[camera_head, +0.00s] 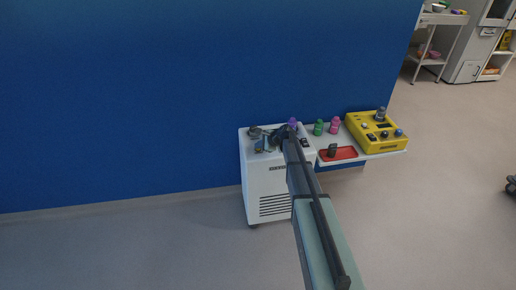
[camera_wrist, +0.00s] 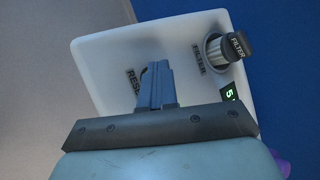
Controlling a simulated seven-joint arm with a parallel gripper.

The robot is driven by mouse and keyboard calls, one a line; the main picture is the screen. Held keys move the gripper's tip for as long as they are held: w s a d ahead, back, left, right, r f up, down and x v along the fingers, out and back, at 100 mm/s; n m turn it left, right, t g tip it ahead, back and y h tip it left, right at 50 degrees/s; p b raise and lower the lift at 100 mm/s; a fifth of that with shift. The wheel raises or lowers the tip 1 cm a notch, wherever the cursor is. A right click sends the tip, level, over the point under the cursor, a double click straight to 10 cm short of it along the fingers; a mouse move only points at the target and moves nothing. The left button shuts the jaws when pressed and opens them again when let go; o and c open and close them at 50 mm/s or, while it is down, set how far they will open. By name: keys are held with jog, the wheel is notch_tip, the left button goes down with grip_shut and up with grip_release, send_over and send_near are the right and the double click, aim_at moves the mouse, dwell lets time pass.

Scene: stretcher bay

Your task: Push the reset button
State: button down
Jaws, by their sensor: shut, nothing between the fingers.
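The white cabinet (camera_head: 262,180) stands against the blue wall, with controls on its top. In the wrist view its white top (camera_wrist: 110,55) carries a partly covered label (camera_wrist: 133,82) that begins "RESE". My gripper (camera_wrist: 157,66) is shut and empty, its fingertips over the panel just right of that label. No reset button shows; the fingers may hide it. I cannot tell whether the fingertips touch the panel. In the head view my gripper (camera_head: 274,138) is small and dark over the cabinet top.
A FILTER knob (camera_wrist: 222,48) and a green display (camera_wrist: 229,91) lie right of the fingers. A purple bottle (camera_head: 293,122) stands behind my arm.

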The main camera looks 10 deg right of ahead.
jog(key=shift+r, duration=1.2)
jog(key=shift+r, duration=2.5)
jog(key=shift+r, duration=0.1)
notch_tip(320, 180, up, 6)
send_over(259, 150)
jog(key=shift+d, duration=0.1)
